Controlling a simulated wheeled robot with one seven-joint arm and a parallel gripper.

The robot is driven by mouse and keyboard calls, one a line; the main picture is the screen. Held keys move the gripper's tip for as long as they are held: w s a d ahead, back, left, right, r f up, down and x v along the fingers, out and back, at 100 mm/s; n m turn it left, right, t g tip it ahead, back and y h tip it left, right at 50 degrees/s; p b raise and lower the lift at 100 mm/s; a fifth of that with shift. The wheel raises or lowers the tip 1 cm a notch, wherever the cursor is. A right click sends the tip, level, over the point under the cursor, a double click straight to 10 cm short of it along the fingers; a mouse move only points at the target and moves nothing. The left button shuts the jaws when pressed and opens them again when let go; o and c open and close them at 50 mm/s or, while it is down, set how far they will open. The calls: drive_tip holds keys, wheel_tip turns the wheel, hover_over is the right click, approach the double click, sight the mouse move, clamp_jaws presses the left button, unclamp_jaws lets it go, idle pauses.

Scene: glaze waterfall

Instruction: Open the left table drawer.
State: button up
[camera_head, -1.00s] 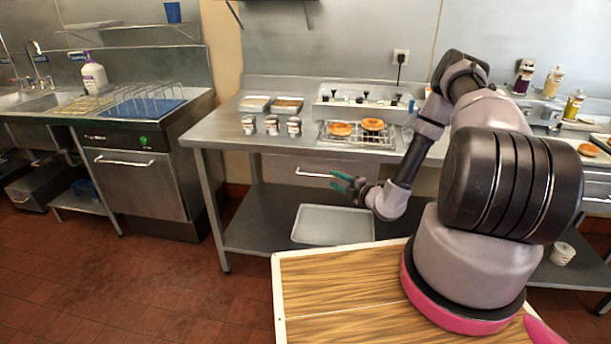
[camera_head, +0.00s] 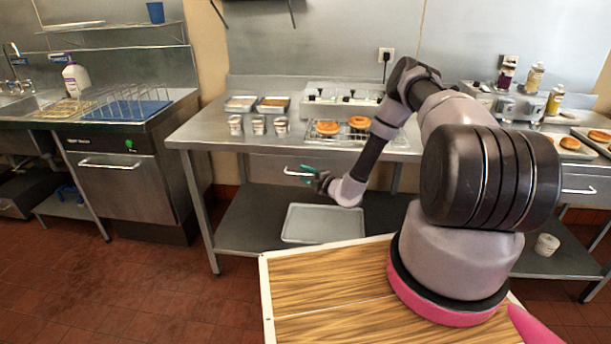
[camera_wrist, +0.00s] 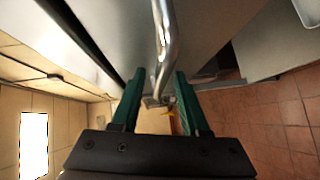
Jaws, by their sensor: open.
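The left table drawer (camera_head: 270,166) is a steel front under the worktop, and it looks shut. Its bar handle (camera_head: 292,172) runs across the front. My gripper (camera_head: 308,172) is at the right part of this handle. In the wrist view the handle (camera_wrist: 165,45) is a shiny bar that reaches down between the two green fingers of my gripper (camera_wrist: 156,88). The fingers are open, with one on each side of the bar and gaps visible. I cannot tell whether either finger touches it.
A tray (camera_head: 322,224) lies on the lower shelf below the drawer. Several cups and a rack with doughnuts (camera_head: 328,127) stand on the worktop (camera_head: 205,130). A second drawer (camera_head: 580,186) is at the right. The red tiled floor (camera_head: 150,280) in front is clear at the left.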

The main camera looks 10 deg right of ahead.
clamp_jaws()
idle(1.4)
